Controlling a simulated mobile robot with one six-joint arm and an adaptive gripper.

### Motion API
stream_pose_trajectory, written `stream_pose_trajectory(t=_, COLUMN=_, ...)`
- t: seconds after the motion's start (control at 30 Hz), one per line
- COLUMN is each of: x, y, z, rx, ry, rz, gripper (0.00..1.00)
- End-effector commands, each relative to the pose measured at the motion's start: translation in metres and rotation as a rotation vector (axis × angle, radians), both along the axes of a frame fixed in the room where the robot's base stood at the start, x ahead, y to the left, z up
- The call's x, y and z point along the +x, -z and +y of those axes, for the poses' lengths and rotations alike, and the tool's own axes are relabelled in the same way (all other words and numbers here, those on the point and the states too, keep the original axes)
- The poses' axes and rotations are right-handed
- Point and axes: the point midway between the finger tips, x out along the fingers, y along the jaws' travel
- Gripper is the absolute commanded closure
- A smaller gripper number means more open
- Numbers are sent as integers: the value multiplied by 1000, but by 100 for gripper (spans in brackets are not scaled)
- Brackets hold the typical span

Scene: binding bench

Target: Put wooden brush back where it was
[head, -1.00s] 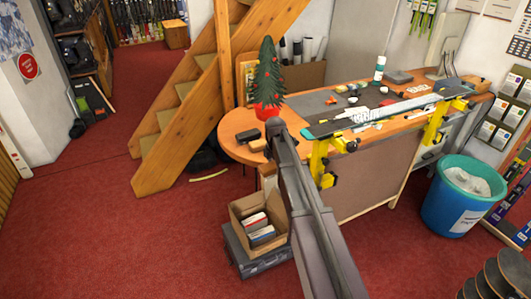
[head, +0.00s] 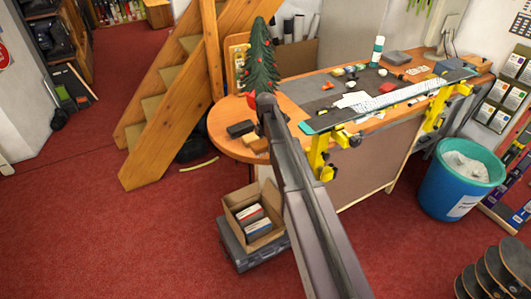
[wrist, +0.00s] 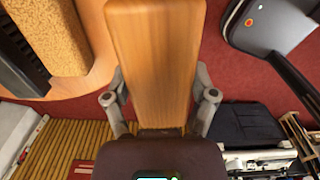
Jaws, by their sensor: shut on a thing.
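The wooden brush (wrist: 155,60) has a smooth, light brown wooden body and fills the upper middle of the wrist view. My gripper (wrist: 160,98) is shut on it, with one finger on each side. A dark strip shows at the brush's lower end, near my gripper's palm. The round end of the wooden bench (head: 222,142) shows in the head view, and its edge (wrist: 98,78) is at upper left in the wrist view, beside the brush. In the head view my own arm hides the gripper and brush.
A tan cork-like block (wrist: 48,35) and a black block (head: 240,129) lie on the bench's round end. A small Christmas tree (head: 262,62) stands behind them. Yellow clamps (head: 318,152) hold a ski along the bench's front.

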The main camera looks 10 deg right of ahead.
Motion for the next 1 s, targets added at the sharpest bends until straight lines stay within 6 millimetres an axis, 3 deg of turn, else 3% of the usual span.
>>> stream_pose_trajectory(t=0.43, x=2, y=-5, z=3, rx=0, ry=-1, rz=0, gripper=65)
stream_pose_trajectory(t=0.8, x=22, y=-42, z=-8, rx=1, ry=49, rz=0, gripper=65)
stream_pose_trajectory(t=1.0, x=29, y=-53, z=-12, rx=1, ry=69, rz=0, gripper=65)
